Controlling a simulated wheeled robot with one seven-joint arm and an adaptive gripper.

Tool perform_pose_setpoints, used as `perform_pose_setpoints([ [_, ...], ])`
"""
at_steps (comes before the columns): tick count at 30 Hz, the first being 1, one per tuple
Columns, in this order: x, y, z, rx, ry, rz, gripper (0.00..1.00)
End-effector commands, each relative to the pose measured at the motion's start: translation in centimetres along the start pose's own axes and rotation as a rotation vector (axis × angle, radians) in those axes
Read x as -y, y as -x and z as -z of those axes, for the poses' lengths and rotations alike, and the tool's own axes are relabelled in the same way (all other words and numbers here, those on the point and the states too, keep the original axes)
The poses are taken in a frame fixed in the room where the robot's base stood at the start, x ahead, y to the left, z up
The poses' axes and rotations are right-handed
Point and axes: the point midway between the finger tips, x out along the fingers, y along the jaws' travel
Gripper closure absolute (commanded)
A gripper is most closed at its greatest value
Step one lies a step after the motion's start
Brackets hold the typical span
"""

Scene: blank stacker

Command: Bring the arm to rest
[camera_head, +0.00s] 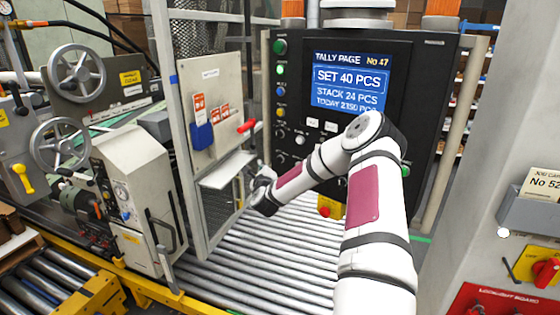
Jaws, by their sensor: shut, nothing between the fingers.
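My white and black arm reaches in from the bottom right, bends at a raised elbow and slopes down to the left. My gripper (262,172) is small and dark at the arm's far end, beside the right end of a small grey shelf (228,170) on the cage door. It is shut, and no held object shows. The wrist hides part of it, and I cannot tell whether it touches the shelf or the door.
A roller conveyor (285,245) lies bare below the arm. A black control panel (430,110) with a lit screen (347,82) stands behind the elbow. A mesh-sided door (215,110) and a handwheel machine (135,185) are left. A grey cabinet (475,190) stands right.

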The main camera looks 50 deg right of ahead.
Motion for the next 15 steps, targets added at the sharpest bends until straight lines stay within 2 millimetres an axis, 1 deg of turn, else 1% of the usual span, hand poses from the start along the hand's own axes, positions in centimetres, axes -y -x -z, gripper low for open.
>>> perform_pose_setpoints([
  [13,0.00,-0.04,0.03,0.000,0.000,0.000,1.00],
  [15,-0.10,0.00,-0.31,0.005,0.008,-0.006,1.00],
])
